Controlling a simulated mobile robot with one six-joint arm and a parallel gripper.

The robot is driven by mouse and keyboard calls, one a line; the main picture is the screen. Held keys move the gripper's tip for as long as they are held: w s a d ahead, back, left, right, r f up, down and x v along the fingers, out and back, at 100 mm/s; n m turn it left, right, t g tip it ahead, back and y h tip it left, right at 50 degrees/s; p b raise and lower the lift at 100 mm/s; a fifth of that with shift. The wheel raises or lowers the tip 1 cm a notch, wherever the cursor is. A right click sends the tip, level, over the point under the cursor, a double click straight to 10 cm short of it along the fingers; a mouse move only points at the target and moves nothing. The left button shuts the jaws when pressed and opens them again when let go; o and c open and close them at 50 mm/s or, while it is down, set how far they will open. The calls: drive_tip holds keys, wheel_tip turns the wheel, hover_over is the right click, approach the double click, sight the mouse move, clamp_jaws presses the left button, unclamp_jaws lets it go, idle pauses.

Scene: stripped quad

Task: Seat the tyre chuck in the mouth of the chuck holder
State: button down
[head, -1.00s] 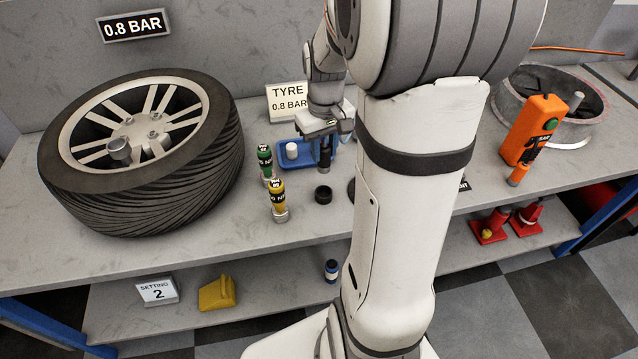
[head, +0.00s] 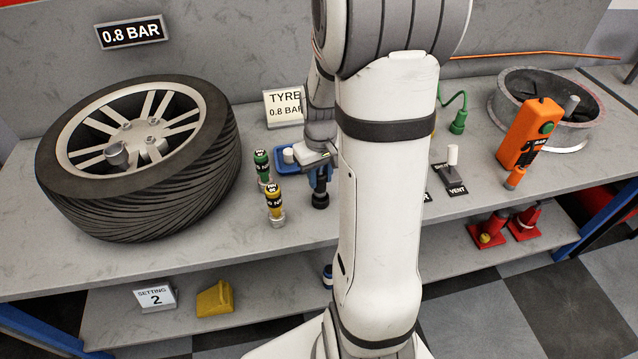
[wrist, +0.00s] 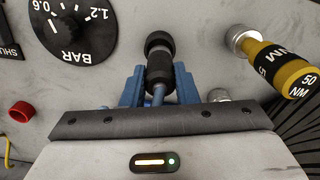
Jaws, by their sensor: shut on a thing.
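My gripper (head: 320,172) is shut on the tyre chuck, a dark upright piece that shows between the blue fingers in the wrist view (wrist: 159,72). The chuck holder (head: 320,201) is a short black cup on the bench, directly below the gripper. In the wrist view the holder (wrist: 158,41) lines up with the chuck's far end. The chuck's end is at or just over the holder's mouth; I cannot tell how deep it sits. My arm hides part of the bench to the right.
A yellow torque tool (head: 275,203) and a green one (head: 262,168) stand close on the left, near a blue tray (head: 283,166). A large tyre (head: 190,165) lies further left. A BAR dial (wrist: 72,30) and a red cap (wrist: 21,111) show in the wrist view.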

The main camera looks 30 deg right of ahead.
sight(320, 174)
wheel_tip(320, 174, down, 3)
drive_tip(key=shift+r, duration=0.15)
drive_tip(key=c, duration=1.1)
unclamp_jaws()
drive_tip(key=shift+c, duration=0.2)
wheel_tip(320, 174, up, 12)
drive_tip(key=shift+f, duration=0.15)
drive_tip(key=s+a+r+t, duration=0.1)
drive_tip(key=s+a+r, duration=0.1)
drive_tip(key=s+a, duration=0.4)
drive_tip(key=s+a+r+t, duration=0.1)
drive_tip(key=s+a+r, duration=0.1)
drive_tip(key=s+a, duration=0.4)
drive_tip(key=shift+s+a+r+t, duration=0.2)
drive_tip(key=shift+a+r+t, duration=0.05)
drive_tip(key=shift+a+t, duration=0.1)
